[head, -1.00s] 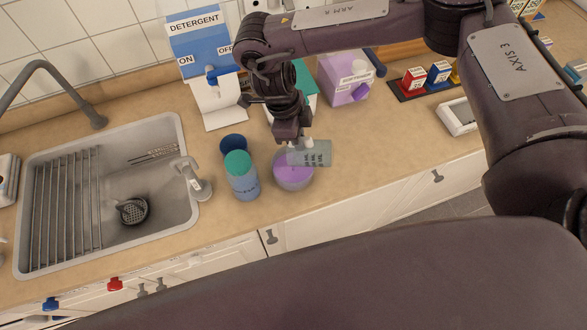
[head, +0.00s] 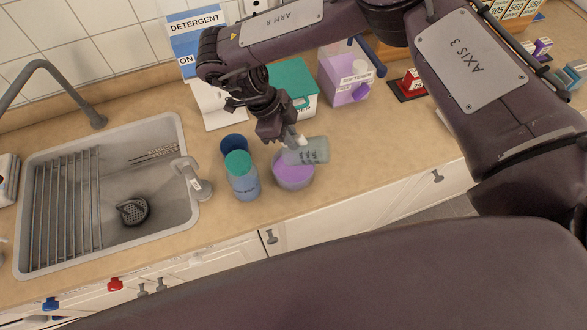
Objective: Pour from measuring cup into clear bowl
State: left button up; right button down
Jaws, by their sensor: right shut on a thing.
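The clear bowl (head: 295,182) stands on the counter right of the sink and holds something purple. The measuring cup (head: 313,151), grey and see-through with dark markings, is tipped on its side over the back right part of the bowl. My right gripper (head: 295,141) is shut on the measuring cup, at the cup's left end. The gripper and cup hide part of the bowl's back rim. I cannot make out a stream between cup and bowl. My left gripper is out of view.
A steel sink (head: 170,135) lies further left. Behind are a detergent dispenser (head: 195,28), a green-lidded box (head: 296,82) and a purple softener container (head: 345,75).

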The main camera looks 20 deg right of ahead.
jog(key=shift+w+a, duration=0.1)
jog(key=shift+a, duration=0.15)
jog(key=shift+d, duration=0.15)
jog(key=shift+a+f+g+h, duration=0.2)
jog(key=shift+g+h, duration=0.1)
jog(key=shift+h, duration=0.2)
jog(key=shift+w+a+r+h, duration=0.15)
jog(key=shift+w+a+h, duration=0.15)
jog(key=shift+a, duration=0.2)
jog(key=shift+d, duration=0.1)
jog(key=shift+d, duration=0.15)
